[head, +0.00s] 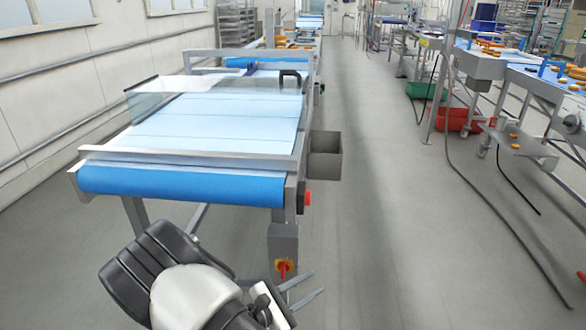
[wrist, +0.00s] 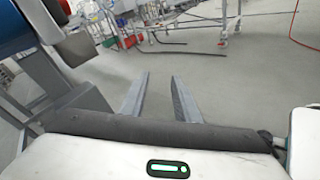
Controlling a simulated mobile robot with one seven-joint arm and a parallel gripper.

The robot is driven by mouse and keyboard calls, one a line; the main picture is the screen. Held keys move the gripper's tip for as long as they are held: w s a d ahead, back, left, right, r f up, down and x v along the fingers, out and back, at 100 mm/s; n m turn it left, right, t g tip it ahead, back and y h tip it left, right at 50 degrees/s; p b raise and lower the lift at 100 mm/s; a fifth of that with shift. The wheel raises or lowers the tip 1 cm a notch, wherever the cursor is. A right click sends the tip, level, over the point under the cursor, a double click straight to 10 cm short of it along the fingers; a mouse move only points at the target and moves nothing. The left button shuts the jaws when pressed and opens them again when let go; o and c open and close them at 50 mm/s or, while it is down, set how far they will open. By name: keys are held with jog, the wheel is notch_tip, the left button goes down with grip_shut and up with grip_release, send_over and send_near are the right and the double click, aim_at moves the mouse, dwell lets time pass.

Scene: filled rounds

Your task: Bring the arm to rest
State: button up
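My gripper (head: 316,282) shows low in the head view, close to the front of the blue conveyor table and to the right of its front leg. Its two grey fingers point to the right and stand apart with nothing between them. In the wrist view my gripper (wrist: 160,80) is open, with bare grey floor beyond the fingertips. My arm, in white and black, is folded at the bottom of the head view. I cannot tell the exact gap between my gripper and the table's leg.
The conveyor table (head: 215,140) stands ahead, with a grey bin (head: 325,160) on its right side and a red-and-yellow switch (head: 284,268) below. The aisle floor (head: 390,220) to the right is clear. A second line with a red crate (head: 457,119) and hanging cables stands further right.

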jog(key=s+d+r+m+g+y, duration=0.2)
jog(key=s+d+r+m+g, duration=0.3)
jog(key=r+m, duration=0.25)
jog(key=s+d+r+m+g+y, duration=0.2)
jog(key=s+d+r+m+g, duration=0.3)
jog(key=r, duration=0.4)
jog(key=s+r+m+t+y, duration=0.5)
jog(key=s+r+m+y, duration=0.5)
jog(key=r, duration=0.5)
notch_tip(320, 180, up, 26)
jog(key=n+h+p, duration=0.1)
jog(key=h+p, duration=0.1)
jog(key=p, duration=2.4)
jog(key=shift+s, duration=0.4)
jog(key=shift+o, duration=0.3)
